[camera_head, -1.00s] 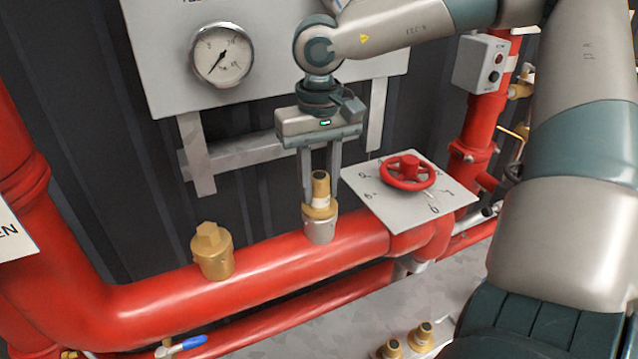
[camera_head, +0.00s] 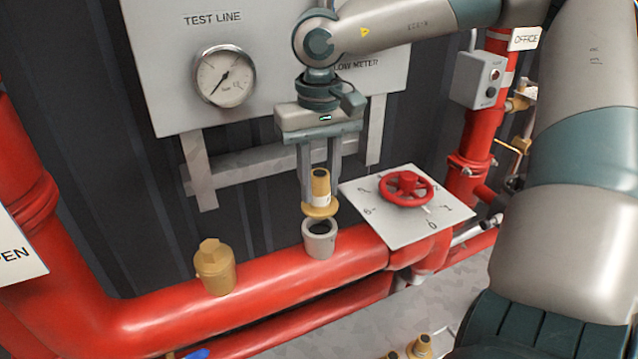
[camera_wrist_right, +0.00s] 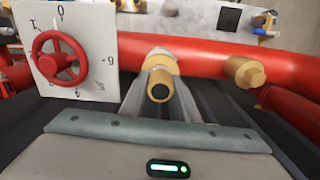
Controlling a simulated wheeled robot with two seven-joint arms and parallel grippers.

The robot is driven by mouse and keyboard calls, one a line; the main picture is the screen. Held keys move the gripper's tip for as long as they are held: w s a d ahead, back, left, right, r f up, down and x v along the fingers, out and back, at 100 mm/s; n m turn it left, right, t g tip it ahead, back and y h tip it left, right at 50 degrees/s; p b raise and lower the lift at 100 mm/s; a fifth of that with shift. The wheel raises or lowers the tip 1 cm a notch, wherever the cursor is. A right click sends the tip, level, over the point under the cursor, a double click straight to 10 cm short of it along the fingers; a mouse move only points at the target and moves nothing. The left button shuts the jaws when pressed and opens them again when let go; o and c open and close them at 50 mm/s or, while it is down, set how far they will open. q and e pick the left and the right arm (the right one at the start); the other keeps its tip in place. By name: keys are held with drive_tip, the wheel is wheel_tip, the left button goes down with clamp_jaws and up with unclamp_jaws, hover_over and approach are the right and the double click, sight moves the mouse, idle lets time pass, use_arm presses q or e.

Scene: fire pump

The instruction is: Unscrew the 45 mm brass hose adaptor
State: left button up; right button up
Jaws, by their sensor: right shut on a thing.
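The brass hose adaptor (camera_head: 320,190) is upright between the fingers of my right gripper (camera_head: 321,195), which is shut on it. It hangs just above the grey socket (camera_head: 319,240) on the red pipe, and the socket's dark open mouth shows below it. In the right wrist view the adaptor (camera_wrist_right: 160,85) sits between the two fingers (camera_wrist_right: 160,90), its end with a dark hole facing the camera. My left gripper is not in view.
A brass hex plug (camera_head: 214,267) stands on the red pipe (camera_head: 160,315) to the left. A red handwheel (camera_head: 407,188) on a numbered plate (camera_head: 385,225) is close on the right. A gauge (camera_head: 224,78) and panel are behind. Brass fittings (camera_head: 420,346) lie at the bottom.

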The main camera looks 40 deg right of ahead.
drive_tip(key=shift+r+p, duration=0.3)
drive_tip(key=shift+r, duration=0.5)
